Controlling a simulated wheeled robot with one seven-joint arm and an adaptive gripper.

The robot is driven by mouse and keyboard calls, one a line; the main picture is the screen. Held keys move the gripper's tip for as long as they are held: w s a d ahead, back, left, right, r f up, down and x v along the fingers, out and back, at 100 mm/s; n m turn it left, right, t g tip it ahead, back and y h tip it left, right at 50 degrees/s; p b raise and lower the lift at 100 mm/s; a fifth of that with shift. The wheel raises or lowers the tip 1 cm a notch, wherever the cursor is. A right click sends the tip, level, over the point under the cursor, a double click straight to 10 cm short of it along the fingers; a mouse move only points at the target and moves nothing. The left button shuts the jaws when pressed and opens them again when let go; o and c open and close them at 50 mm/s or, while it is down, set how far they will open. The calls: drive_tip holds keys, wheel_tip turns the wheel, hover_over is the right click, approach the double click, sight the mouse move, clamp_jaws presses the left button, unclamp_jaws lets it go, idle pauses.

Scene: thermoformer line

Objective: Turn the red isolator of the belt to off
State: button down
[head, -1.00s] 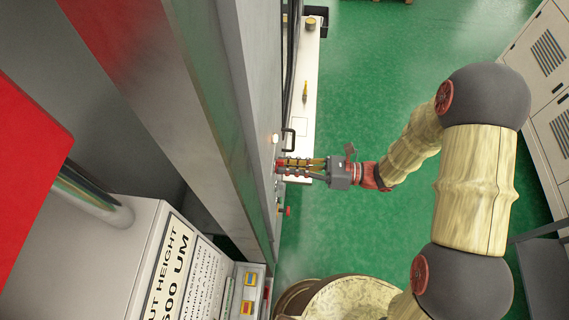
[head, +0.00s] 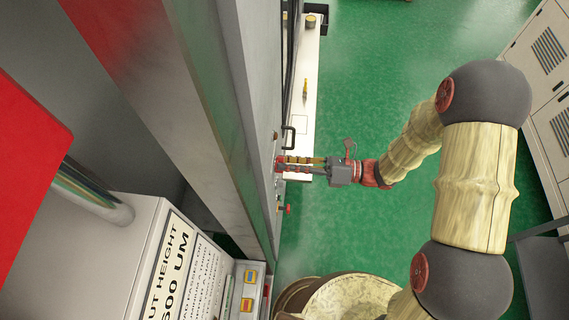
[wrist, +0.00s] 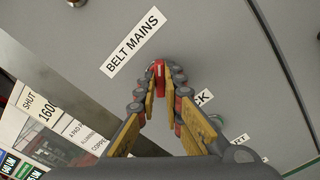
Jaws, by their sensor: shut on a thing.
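The red isolator (wrist: 159,76) is a small red handle on the grey panel, just below the tilted BELT MAINS label (wrist: 133,46) in the wrist view. My gripper (wrist: 160,80) is shut on the handle, with one fingertip on each side of it. The handle's lower end shows between the fingers; the fingertips cover part of its sides. Its on and off marks cannot be made out. In the head view my gripper (head: 279,164) reaches left to the cabinet face, and its fingertips largely hide the isolator.
Another red knob (head: 287,209) sticks out from the same face nearby. A black bar handle (head: 289,138) is just beyond my gripper. Further labels, one ending in CK (wrist: 204,97), are partly hidden by my right finger. Green floor (head: 370,90) lies open to the right.

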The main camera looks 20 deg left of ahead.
drive_tip(key=shift+m, duration=1.4)
drive_tip(key=m, duration=0.2)
drive_tip(key=shift+m, duration=0.4)
drive_tip(key=shift+m, duration=1.4)
drive_tip(key=c, duration=1.8)
unclamp_jaws()
drive_tip(key=shift+m, duration=0.3)
drive_tip(key=shift+c, duration=0.2)
